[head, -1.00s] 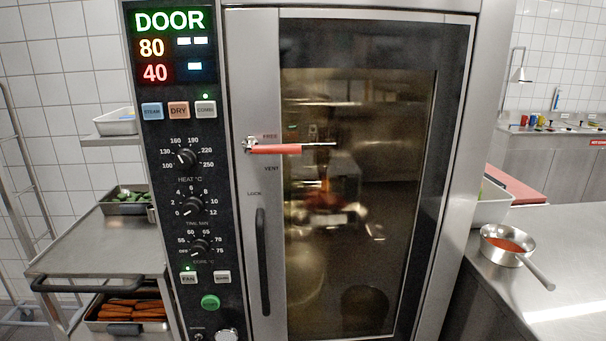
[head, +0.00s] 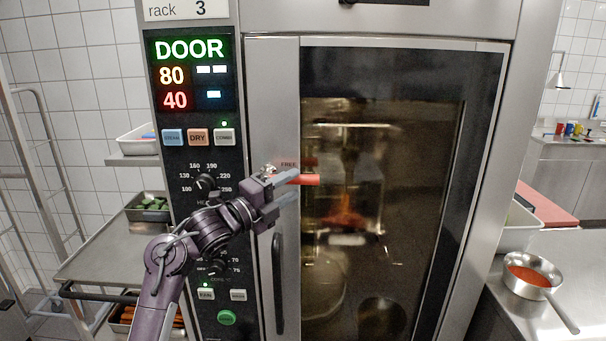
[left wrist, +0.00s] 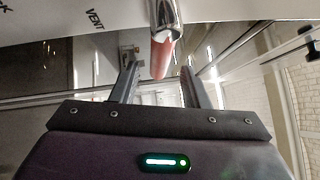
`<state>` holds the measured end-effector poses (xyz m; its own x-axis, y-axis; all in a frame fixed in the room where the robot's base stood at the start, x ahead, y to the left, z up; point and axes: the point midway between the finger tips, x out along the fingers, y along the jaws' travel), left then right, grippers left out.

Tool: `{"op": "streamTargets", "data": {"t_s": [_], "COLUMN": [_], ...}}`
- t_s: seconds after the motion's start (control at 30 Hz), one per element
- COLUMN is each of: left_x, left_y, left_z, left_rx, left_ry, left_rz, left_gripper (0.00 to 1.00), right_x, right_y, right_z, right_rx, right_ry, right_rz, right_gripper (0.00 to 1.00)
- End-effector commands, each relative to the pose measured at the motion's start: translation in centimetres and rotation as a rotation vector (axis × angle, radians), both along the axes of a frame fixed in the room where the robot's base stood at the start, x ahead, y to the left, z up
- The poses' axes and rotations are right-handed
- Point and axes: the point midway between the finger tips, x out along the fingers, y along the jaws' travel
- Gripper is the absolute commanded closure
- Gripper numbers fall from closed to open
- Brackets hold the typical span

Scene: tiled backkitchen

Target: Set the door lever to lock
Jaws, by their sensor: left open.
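The door lever (head: 305,179) has a red grip and a metal pivot on the oven door's left frame. It points right, roughly level, beside the FREE label (head: 288,164). My left gripper (head: 284,196) is open at the lever, its fingers partly covering the grip in the head view. In the left wrist view the lever's red end (left wrist: 162,58) lies between the two open fingers (left wrist: 158,76); I cannot tell whether they touch it. The VENT label (left wrist: 95,19) shows there; in the head view my arm hides the lower labels. My right gripper is not in view.
The oven's control panel (head: 190,130) with knobs stands left of the door, and its display reads DOOR. A vertical door handle (head: 278,285) is below the lever. A steel side table (head: 110,250) is at left, and a counter with a pan of red sauce (head: 528,275) at right.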

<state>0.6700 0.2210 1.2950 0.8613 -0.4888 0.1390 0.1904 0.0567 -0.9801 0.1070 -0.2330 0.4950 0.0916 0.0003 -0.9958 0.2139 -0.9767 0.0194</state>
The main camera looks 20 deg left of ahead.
Motion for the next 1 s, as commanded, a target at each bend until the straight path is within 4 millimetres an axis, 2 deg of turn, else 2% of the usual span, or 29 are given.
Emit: {"op": "streamTargets", "data": {"t_s": [0.03,0.23,0.6,0.9,0.93,1.0], "left_x": [0.8,3.0,3.6,3.6,3.6,3.6], "left_y": [-0.5,-1.6,-2.0,-2.0,-2.0,-2.0], "left_z": [0.6,0.7,0.5,0.5,0.5,0.5], "left_rx": [-0.006,-0.004,-0.001,-0.001,-0.001,-0.001], "left_ry": [0.002,0.002,0.003,0.003,0.003,0.003], "left_rz": [-0.001,0.000,0.001,0.001,0.001,0.001], "left_gripper": [0.59,0.59,0.59,0.97,1.00,1.00], "right_x": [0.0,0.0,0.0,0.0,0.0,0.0], "right_y": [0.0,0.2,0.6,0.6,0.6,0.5], "right_z": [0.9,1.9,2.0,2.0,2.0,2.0], "right_rx": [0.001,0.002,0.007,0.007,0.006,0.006], "right_ry": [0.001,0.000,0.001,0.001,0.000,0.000], "right_rz": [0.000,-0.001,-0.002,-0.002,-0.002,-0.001], "right_gripper": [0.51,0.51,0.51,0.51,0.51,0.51]}}
